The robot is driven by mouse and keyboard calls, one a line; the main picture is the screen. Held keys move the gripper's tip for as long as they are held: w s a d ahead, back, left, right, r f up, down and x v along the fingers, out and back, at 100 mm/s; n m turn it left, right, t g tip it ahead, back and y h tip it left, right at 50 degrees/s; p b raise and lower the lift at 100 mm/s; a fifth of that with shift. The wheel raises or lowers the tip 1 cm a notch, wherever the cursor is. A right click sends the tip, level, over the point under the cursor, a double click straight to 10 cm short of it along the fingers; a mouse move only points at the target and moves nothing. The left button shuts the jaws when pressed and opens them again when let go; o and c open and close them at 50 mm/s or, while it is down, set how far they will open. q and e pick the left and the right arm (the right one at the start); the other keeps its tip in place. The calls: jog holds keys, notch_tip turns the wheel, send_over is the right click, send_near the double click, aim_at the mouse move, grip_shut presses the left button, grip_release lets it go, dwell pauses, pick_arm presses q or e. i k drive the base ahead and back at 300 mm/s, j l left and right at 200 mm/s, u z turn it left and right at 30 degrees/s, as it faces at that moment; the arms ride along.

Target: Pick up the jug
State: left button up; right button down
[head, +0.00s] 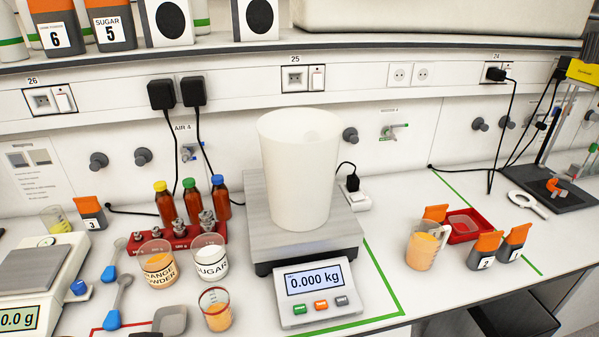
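A clear jug (424,248) with orange contents and a handle stands upright on the white bench, to the right of the scale. A large white, open-topped vessel (298,175) stands on the grey platform scale (257,218). The scale display (314,282) reads 0.000 kg. Neither of my grippers shows in the head view, and nothing is seen holding the jug.
A red tray (462,235) and orange-topped grey containers (484,250) sit close right of the jug. Left of the scale are brown bottles (193,205), powder tubs (160,268) and a glass beaker (216,312). The bench in front of the jug is clear.

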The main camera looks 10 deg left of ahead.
aim_at(427, 237)
jog(key=l+u, duration=0.35)
jog(key=l, duration=0.25)
jog(key=l+u, duration=0.35)
jog(key=l, duration=0.25)
jog(key=k+l+u, duration=0.15)
jog(key=l+u, duration=0.2)
jog(key=l, duration=0.2)
